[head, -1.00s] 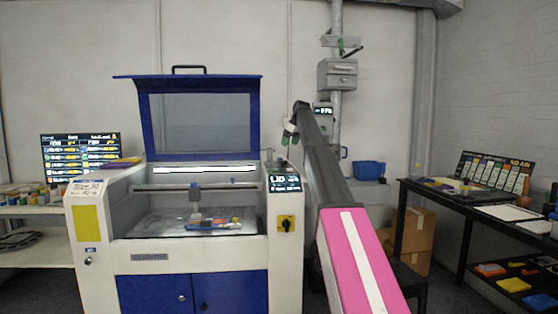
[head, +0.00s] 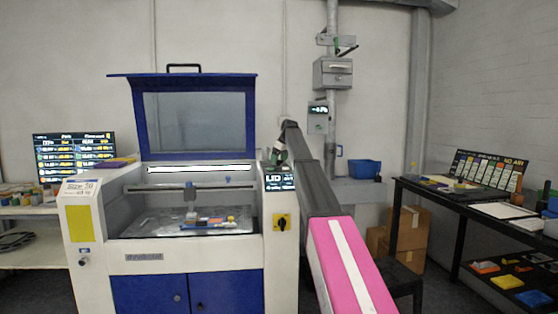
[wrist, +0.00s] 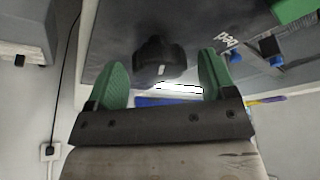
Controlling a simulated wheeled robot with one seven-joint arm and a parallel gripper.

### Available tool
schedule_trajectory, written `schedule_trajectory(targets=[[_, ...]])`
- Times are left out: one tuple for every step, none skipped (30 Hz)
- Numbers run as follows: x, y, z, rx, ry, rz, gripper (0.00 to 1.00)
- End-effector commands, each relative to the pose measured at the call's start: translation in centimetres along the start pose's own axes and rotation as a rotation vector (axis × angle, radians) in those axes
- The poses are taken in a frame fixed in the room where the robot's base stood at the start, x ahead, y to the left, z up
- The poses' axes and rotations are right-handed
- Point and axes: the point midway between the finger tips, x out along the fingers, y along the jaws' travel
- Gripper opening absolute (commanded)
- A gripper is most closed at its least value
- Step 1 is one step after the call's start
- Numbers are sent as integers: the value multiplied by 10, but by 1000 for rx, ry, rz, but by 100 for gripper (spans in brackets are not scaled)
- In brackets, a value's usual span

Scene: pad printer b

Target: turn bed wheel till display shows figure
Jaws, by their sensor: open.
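In the wrist view a dark round knob (wrist: 154,58) with a short white mark sits between the two green fingers of my gripper (wrist: 163,78). It appears to be the bed wheel, as the lettering beside it seems to read "bed". The fingers stand apart with a gap on each side of the knob. In the head view my gripper (head: 278,155) is at the right rear of the machine, just above the display (head: 280,182), which shows "LID" and smaller lines too small to read. The wheel cannot be made out in the head view.
The machine's blue lid (head: 195,115) stands open above its bed (head: 145,222). A paper label (head: 80,188) reading "Size 30" lies at its left front. A small wall unit (head: 318,118) with a lit readout hangs behind my arm. A dark table (head: 440,205) stands right.

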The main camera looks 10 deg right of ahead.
Motion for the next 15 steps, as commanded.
schedule_trajectory(targets=[[0,0,0,0,0,0,77],[0,0,0,0,0,0,77],[0,0,0,0,0,0,77],[0,0,0,0,0,0,77],[0,0,0,0,0,0,77],[0,0,0,0,0,0,74],[0,0,0,0,0,0,64],[0,0,0,0,0,0,54],[0,0,0,0,0,0,41],[0,0,0,0,0,0,31],[0,0,0,0,0,0,27],[0,0,0,0,0,0,28],[0,0,0,0,0,0,28],[0,0,0,0,0,0,28],[0,0,0,1,0,0,28]])
